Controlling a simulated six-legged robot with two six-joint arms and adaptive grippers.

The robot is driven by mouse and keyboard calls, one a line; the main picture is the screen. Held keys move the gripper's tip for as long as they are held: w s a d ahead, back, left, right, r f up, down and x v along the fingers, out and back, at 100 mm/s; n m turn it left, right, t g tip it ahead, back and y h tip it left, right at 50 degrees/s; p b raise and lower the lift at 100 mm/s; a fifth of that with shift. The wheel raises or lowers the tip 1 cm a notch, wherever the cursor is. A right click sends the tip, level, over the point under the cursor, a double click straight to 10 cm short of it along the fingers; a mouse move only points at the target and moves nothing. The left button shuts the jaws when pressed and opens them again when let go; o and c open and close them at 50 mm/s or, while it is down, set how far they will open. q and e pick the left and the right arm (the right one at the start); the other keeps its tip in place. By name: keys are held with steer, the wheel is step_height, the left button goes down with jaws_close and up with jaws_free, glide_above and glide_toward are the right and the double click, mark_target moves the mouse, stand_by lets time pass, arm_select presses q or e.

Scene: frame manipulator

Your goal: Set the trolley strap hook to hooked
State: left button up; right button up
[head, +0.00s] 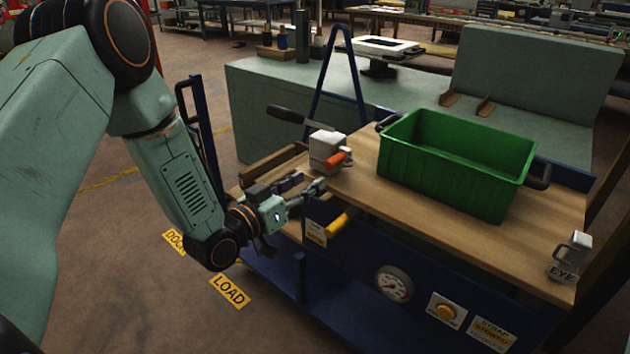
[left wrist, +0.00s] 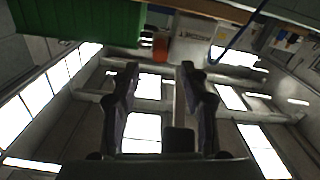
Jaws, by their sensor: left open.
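A white block (head: 327,150) with an orange-red grip (head: 340,160) sits on the left part of the trolley's wooden top (head: 375,185). A black lever (head: 300,117) sticks out to its left. The orange-red piece also shows between the fingertips' directions in the left wrist view (left wrist: 161,48). A metal bracket marked EYE (head: 570,258) stands at the right front corner. My left gripper (head: 308,192) is open and empty, at the trolley's left front edge, just below the white block and apart from it. Its spread fingers show in the left wrist view (left wrist: 158,72). My right gripper is out of view.
A green crate (head: 452,178) takes up the middle of the top. The navy front panel holds a yellow handle (head: 337,224), a gauge (head: 394,284), a yellow button (head: 446,311) and a strap sign (head: 491,335). A blue A-shaped frame (head: 318,75) rises behind.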

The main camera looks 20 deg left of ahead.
mark_target(325, 169)
arm_select(q)
steer(key=shift+w+d+r, duration=0.25)
steer(key=shift+w+r, duration=0.05)
steer(key=shift+w, duration=0.15)
steer(key=b+x, duration=0.2)
steer(key=x, duration=0.4)
steer(key=shift+w+f, duration=0.1)
steer(key=shift+w, duration=0.6)
steer(key=shift+d, duration=0.1)
jaws_close()
steer(key=shift+s, duration=0.1)
